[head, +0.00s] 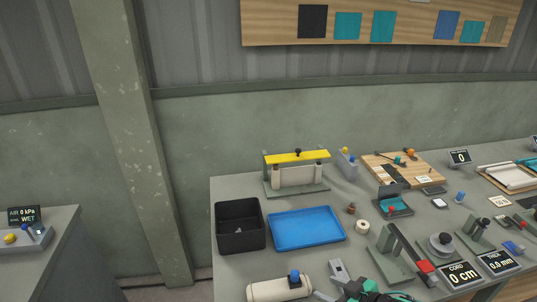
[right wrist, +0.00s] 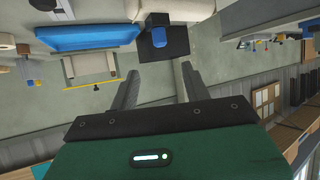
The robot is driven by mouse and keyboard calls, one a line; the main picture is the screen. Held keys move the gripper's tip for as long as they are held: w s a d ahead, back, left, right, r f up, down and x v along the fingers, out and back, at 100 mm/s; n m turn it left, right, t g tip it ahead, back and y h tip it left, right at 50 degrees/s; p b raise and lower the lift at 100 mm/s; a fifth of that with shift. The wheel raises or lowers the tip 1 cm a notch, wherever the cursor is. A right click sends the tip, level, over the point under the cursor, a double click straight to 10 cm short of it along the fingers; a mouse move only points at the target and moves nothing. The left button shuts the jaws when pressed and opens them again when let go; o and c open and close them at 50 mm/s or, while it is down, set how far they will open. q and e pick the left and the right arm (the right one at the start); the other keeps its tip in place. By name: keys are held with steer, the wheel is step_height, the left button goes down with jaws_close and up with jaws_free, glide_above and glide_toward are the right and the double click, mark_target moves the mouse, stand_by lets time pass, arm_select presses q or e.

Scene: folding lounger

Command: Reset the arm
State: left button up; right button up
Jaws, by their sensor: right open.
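My right gripper (head: 329,283) is at the bottom edge of the head view, low over the front of the workbench. Its two grey fingers are apart with nothing between them. In the right wrist view the open fingers (right wrist: 160,70) show against an upside-down picture of the bench and wall. A cream cylinder (head: 280,289) with a blue knob (head: 294,275) lies just left of the gripper in the head view, apart from it. My left gripper is in neither view.
A black bin (head: 240,240) and a blue tray (head: 335,231) stand left on the bench. Behind them is a frame with a yellow bar (head: 297,157). A red-ended lever stand (head: 393,262) and displays (head: 461,275) crowd the right. Free room is above the bench.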

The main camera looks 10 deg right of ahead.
steer(key=s+f+m+g+h, duration=0.2)
steer(key=s+f+g+h, duration=0.1)
steer(key=s, duration=0.6)
steer(key=s+f+m+g+h, duration=0.2)
steer(key=s+g+h, duration=0.15)
steer(key=s, duration=0.65)
step_height(320, 180, down, 32)
steer(key=r+g, duration=0.1)
steer(key=g, duration=0.1)
steer(key=s+d+f+b, duration=0.1)
steer(key=s+d+f, duration=0.2)
steer(key=s+f, duration=1.6)
step_height(320, 180, down, 2)
steer(key=shift+s+d+f+g, duration=0.1)
steer(key=shift+s+d+g, duration=0.1)
steer(key=shift+s+g, duration=0.25)
